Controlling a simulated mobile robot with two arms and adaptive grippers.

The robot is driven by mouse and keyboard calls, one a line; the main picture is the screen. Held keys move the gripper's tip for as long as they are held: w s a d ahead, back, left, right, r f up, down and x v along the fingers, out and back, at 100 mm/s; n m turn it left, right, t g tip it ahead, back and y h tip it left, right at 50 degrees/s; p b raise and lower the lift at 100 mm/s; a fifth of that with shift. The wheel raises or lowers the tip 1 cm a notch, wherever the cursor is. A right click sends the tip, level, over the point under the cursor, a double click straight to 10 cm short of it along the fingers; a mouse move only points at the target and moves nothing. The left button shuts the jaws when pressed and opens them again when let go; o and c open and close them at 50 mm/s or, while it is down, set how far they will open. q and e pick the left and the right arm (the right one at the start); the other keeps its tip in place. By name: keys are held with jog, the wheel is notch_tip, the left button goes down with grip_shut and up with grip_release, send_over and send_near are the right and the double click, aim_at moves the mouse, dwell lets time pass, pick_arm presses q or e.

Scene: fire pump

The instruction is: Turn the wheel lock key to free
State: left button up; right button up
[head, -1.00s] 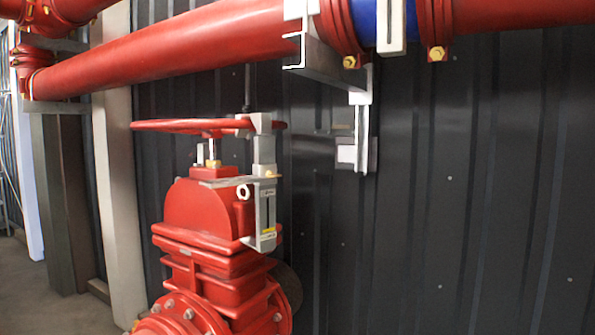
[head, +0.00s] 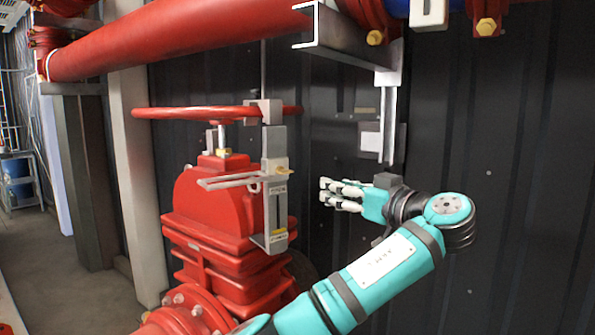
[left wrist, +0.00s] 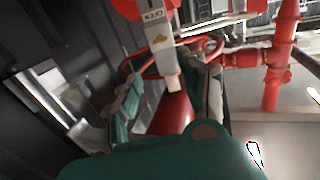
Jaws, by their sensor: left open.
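The wheel lock (head: 276,215) is a grey upright box fixed beside the red valve, with its upper arm reaching the handwheel rim. Its small brass key (head: 284,171) sticks out near the top of the box. My left gripper (head: 324,190) is open and empty, to the right of the lock and apart from it, fingers pointing left at it. In the left wrist view the lock (left wrist: 157,35) shows at the top, beyond and between the spread fingers (left wrist: 170,72); I cannot make out the key there. My right gripper is not in view.
The red handwheel (head: 180,113) sits above the red valve body (head: 215,205). A thick red pipe (head: 180,40) and a metal bracket (head: 389,120) are overhead. The dark corrugated wall (head: 500,200) stands close behind my arm. Open floor (head: 60,270) lies at the left.

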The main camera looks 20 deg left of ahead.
aim_at(288, 173)
pick_arm(q)
jog(key=p+x, duration=0.6)
jog(key=x, duration=0.9)
jog(key=shift+a, duration=0.1)
jog(key=shift+w+a+f+p, duration=0.1)
jog(key=shift+w+a+p, duration=0.25)
jog(key=shift+w+a, duration=0.1)
jog(key=c, duration=0.9)
jog(key=shift+o, duration=0.2)
